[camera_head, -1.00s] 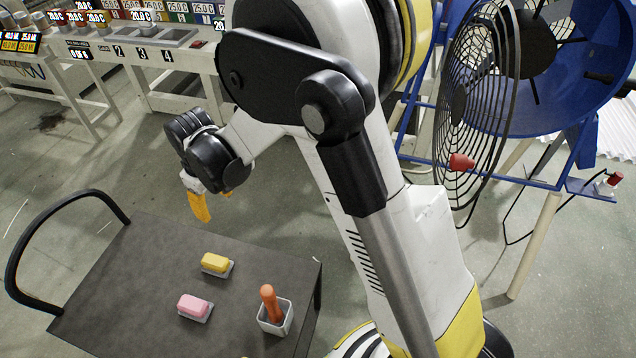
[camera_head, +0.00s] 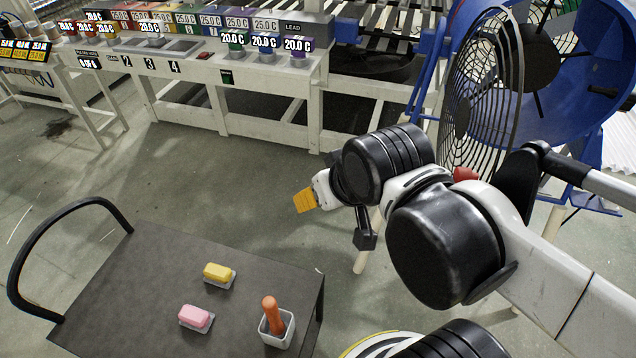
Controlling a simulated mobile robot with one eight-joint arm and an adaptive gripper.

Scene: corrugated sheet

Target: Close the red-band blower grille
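The blower (camera_head: 590,95) is a blue drum on a blue frame at the upper right. Its round black wire grille (camera_head: 478,75) stands swung out at an angle to the left of the drum opening, so it is open. A red piece (camera_head: 465,174) shows at the grille's lower edge, partly covered by my arm. My gripper (camera_head: 304,200), with an orange-yellow tip, is in mid-air left of the grille, well apart from it and pointing left. Its fingers overlap from this angle, so their opening is hidden. I see nothing held in it.
A dark cart (camera_head: 150,285) at lower left carries a yellow block (camera_head: 218,271), a pink block (camera_head: 195,316) and a white cup (camera_head: 277,330) with an orange-handled item. A long white bench (camera_head: 270,75) with labelled containers runs along the back. Open floor lies between bench and cart.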

